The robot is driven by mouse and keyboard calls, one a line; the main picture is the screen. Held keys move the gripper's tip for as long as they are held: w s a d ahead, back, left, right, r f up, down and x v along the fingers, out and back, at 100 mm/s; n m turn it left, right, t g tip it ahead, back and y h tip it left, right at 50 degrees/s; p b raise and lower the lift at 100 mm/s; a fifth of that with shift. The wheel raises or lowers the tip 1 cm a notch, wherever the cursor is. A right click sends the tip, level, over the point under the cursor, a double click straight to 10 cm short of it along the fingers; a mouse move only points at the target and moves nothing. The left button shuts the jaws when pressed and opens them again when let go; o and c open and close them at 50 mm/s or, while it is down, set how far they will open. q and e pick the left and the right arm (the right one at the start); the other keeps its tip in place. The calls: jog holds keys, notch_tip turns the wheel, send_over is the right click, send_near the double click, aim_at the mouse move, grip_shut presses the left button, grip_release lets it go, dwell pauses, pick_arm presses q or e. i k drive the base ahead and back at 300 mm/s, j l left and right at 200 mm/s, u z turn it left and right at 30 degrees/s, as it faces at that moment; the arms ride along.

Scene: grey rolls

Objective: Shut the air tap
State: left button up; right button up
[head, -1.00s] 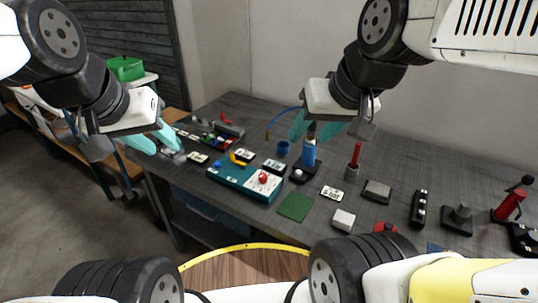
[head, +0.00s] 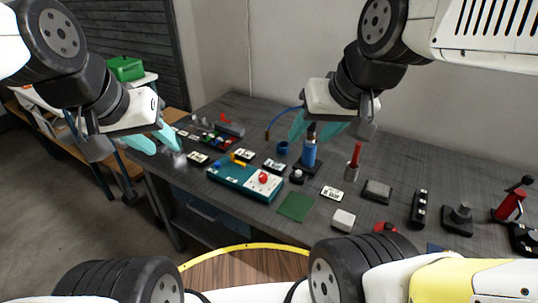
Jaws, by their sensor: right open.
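A teal control box (head: 235,186) sits on the grey table. My left gripper (head: 158,146) is open and empty over the table's left end.
A blue hose (head: 283,110) hangs beside the right gripper. A blue cup (head: 283,148), a red-handled tool (head: 355,160), a green pad (head: 296,206), a white block (head: 343,219) and a red lever device (head: 511,203) share the table. A yellow-rimmed round wooden surface (head: 240,268) is in front.

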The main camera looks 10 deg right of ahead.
aim_at(233, 158)
jog(key=i+j+z, duration=0.1)
jog(key=j+z, duration=0.3)
jog(key=j, duration=0.3)
jog(key=j+z, duration=0.35)
jog(key=j, duration=0.35)
jog(key=k+l+z, duration=0.15)
jog(key=z, duration=0.3)
